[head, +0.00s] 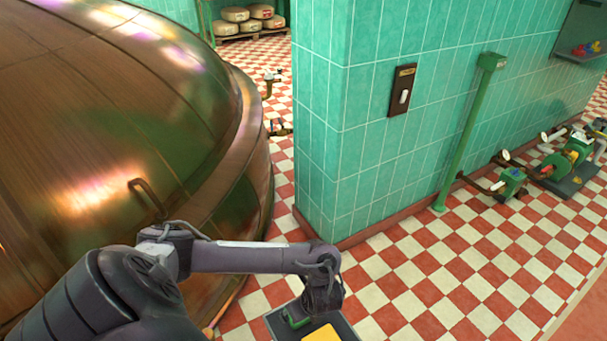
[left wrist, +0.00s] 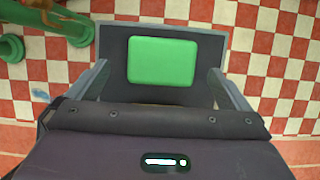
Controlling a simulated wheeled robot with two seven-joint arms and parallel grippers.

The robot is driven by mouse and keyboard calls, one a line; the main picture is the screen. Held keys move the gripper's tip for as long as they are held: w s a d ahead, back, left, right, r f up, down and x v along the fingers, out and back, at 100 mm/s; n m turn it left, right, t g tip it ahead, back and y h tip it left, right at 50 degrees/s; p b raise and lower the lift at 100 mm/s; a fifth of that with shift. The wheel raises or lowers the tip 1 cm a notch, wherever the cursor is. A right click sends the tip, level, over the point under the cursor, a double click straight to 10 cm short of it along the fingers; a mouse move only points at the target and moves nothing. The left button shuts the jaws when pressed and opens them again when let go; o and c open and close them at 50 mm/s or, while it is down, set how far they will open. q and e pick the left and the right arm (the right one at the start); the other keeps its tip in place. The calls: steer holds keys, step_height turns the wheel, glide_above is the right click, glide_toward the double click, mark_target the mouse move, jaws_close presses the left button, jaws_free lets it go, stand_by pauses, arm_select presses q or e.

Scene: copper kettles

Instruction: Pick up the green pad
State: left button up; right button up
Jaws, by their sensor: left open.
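The green pad (left wrist: 163,62) is a rounded rectangle lying on a dark grey board (left wrist: 113,50) in the left wrist view. My left gripper (left wrist: 158,72) is open, with one grey finger on each side of the pad and a clear gap to both. Whether the fingers are above the pad or level with it I cannot tell. In the head view my left arm reaches to the bottom middle and its wrist hides much of the board (head: 273,322); a green bit (head: 290,319) shows beside it. My right gripper is not in view.
A yellow piece (head: 322,334) shows at the head view's bottom edge. A large copper kettle (head: 110,120) fills the left. A green tiled pillar (head: 335,150) stands behind the arm. Green pipework (head: 510,183) stands at right; checkered floor (head: 440,270) between is clear.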

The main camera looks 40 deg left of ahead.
arm_select(q)
steer(key=x, duration=0.1)
steer(key=b+x, duration=0.1)
steer(key=x, duration=0.1)
steer(key=shift+d+f, duration=0.2)
steer(key=shift+d, duration=0.1)
steer(key=shift+w+a+f+b, duration=0.2)
steer(key=shift+a+f+b, duration=0.15)
steer(key=shift+f, duration=0.25)
steer(key=c, duration=0.9)
steer(key=shift+d, duration=0.1)
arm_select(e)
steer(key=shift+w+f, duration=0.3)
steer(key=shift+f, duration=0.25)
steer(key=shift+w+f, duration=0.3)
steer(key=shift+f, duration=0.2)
arm_select(q)
steer(key=shift+r, duration=0.15)
